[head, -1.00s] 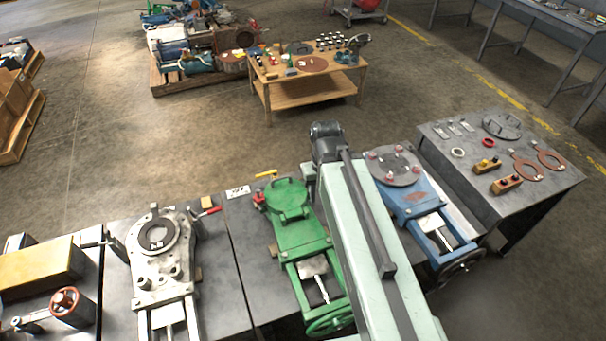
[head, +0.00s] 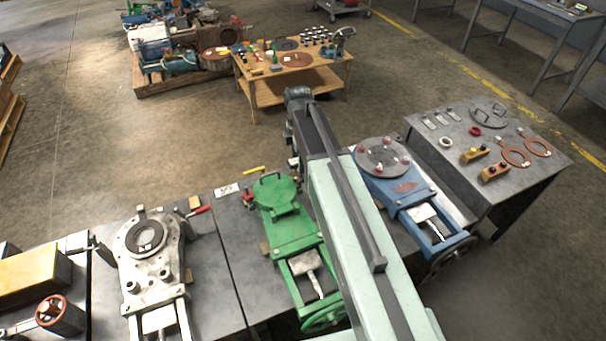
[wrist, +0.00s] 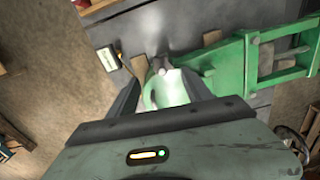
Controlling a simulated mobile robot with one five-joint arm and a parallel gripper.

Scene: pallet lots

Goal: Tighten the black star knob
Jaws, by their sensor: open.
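I cannot clearly make out a black star knob in either view. The green valve (head: 290,232) lies on the dark bench, with its round lid towards the far edge and a handwheel at the near end. In the wrist view the green valve (wrist: 225,68) reaches in from the right, its pale round end showing between my fingers. A small dark part sits near that end, too blurred to name. My gripper (wrist: 162,92) is open, with two dark fingers apart and nothing seen held. In the head view my arm hides the gripper's fingers.
A grey-white valve (head: 152,250) stands left of the green one, and a blue valve (head: 410,200) stands right. A side table (head: 500,180) holds rings and small blocks. A wooden table (head: 300,80) stands beyond open floor. A white label card (head: 227,191) lies on the bench.

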